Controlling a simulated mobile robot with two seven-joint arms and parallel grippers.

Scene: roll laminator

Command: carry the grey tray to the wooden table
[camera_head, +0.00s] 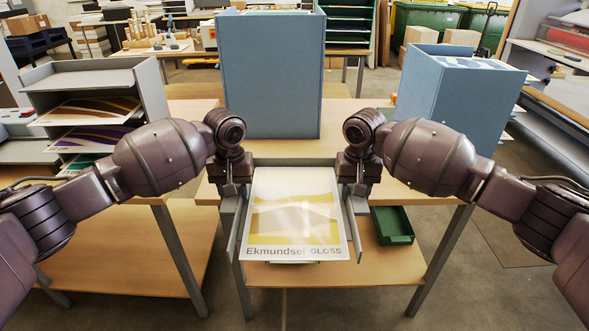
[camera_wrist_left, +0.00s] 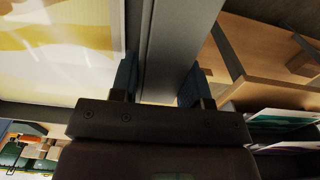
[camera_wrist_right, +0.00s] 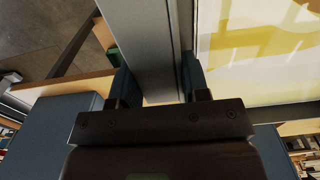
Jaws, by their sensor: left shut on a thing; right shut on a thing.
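The grey tray (camera_head: 352,232) is in the middle of the head view and reaches toward me past a wooden table's front edge. A sheet (camera_head: 295,212) with yellow waves and the words "Ekmundsei GLOSS" lies in it. My left gripper (camera_head: 232,188) is shut on the tray's left wall (camera_wrist_left: 178,45). My right gripper (camera_head: 357,188) is shut on its right wall (camera_wrist_right: 146,45). The tray looks about level; I cannot tell whether its far end touches the table. Several wooden-topped tables show: the near one (camera_head: 290,148), one at left (camera_head: 190,108) and one farther back (camera_head: 185,50).
A tall blue box (camera_head: 268,75) and a lower blue box (camera_head: 455,95) stand on the near table. A grey rack (camera_head: 100,78) with printed sheets stands at left. A green bin (camera_head: 392,225) is on the lower shelf. Grey floor (camera_head: 500,215) is open at right.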

